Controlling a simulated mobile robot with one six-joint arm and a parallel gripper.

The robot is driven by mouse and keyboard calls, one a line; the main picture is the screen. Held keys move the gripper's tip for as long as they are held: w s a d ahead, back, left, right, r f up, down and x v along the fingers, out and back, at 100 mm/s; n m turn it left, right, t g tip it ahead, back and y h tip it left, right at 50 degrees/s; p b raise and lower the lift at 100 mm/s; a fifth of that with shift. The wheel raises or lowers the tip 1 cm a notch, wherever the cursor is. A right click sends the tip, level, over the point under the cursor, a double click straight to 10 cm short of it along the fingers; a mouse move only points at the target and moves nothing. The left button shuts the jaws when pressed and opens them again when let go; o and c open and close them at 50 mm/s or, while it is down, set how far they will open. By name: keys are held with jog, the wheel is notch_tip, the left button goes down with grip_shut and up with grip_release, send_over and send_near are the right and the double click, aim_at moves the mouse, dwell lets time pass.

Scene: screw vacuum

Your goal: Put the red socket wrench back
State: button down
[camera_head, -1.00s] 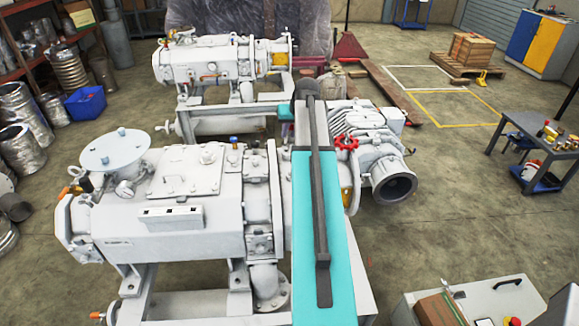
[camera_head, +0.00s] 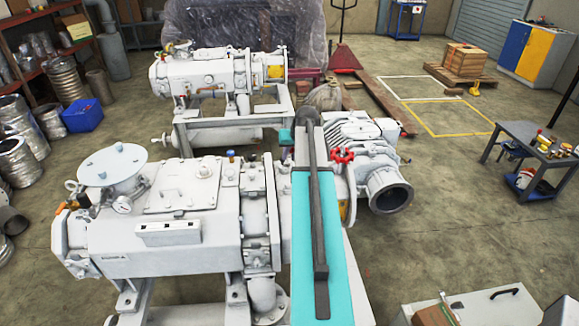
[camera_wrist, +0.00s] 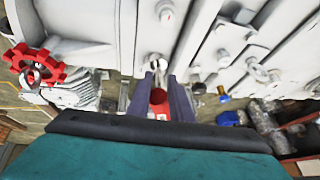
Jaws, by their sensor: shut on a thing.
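In the wrist view, my gripper (camera_wrist: 157,86) has its two purple-grey fingers closed around a red handle, which I take for the red socket wrench (camera_wrist: 158,97). A shiny metal end shows just past the fingertips, close to the white pump; I cannot tell whether it touches the pump. In the head view, my own arm hides the gripper and the wrench. The white vacuum pump (camera_head: 190,225) fills the front left there.
A red valve wheel (camera_head: 344,155) sticks out beside my arm. A second white pump (camera_head: 215,75) stands behind. A dark table (camera_head: 540,150) with tools is at the right. A light grey case (camera_head: 500,300) is at the lower right. Open floor lies between them.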

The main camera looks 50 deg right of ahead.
jog(key=shift+f, duration=1.1)
jog(key=shift+p, duration=0.3)
jog(key=shift+f+p, duration=0.65)
jog(key=shift+f, duration=1.2)
jog(key=shift+f, duration=0.2)
jog(key=c, duration=1.6)
grip_release()
jog(key=shift+r, duration=0.1)
jog(key=shift+b+v, duration=1.75)
jog(key=shift+v, duration=4.35)
